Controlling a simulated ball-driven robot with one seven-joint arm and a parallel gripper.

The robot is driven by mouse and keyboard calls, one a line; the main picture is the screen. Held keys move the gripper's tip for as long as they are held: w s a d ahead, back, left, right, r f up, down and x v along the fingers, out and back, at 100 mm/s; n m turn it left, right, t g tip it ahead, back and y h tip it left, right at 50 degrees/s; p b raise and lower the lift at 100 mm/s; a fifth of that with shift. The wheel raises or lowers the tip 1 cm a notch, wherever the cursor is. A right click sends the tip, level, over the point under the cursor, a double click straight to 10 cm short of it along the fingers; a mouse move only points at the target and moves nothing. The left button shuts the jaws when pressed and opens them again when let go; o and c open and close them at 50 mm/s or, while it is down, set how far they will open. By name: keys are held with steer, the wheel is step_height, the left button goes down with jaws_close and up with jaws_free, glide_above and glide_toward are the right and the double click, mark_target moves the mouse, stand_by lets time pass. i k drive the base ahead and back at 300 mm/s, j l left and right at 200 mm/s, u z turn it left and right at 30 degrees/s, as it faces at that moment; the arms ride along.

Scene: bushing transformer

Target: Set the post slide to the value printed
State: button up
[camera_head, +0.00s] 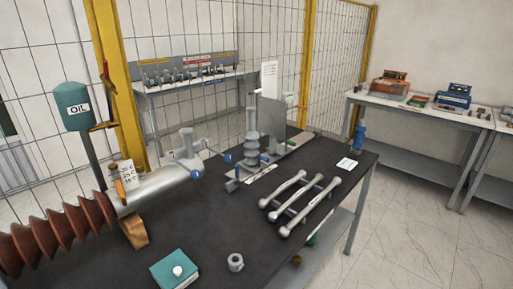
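A small grey ribbed post (251,135) stands upright near the back middle of the dark bench, beside an upright grey plate (272,118). The slide's setting is too small to read. A white printed sheet (269,78) stands behind the plate, and a white card (347,164) lies at the bench's right end. Their print is not legible. My gripper is not in view.
The dark bench (200,235) also carries a brown ribbed bushing (62,235) on a wooden block, a teal box (175,270), a grey ring (235,262) and several grey bars (310,205). An oil tank (73,106) stands at left. Yellow-posted mesh fencing is behind.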

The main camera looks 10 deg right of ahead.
mark_target(252, 164)
steer(key=i+j+z, duration=0.1)
steer(key=i+z, duration=0.3)
steer(key=i+j+z, duration=0.25)
steer(key=i+z, duration=0.15)
steer(key=i+l+u, duration=0.15)
steer(key=i+l, duration=0.35)
steer(key=i+l+u, duration=0.1)
steer(key=i+l, duration=0.4)
steer(key=l, duration=0.15)
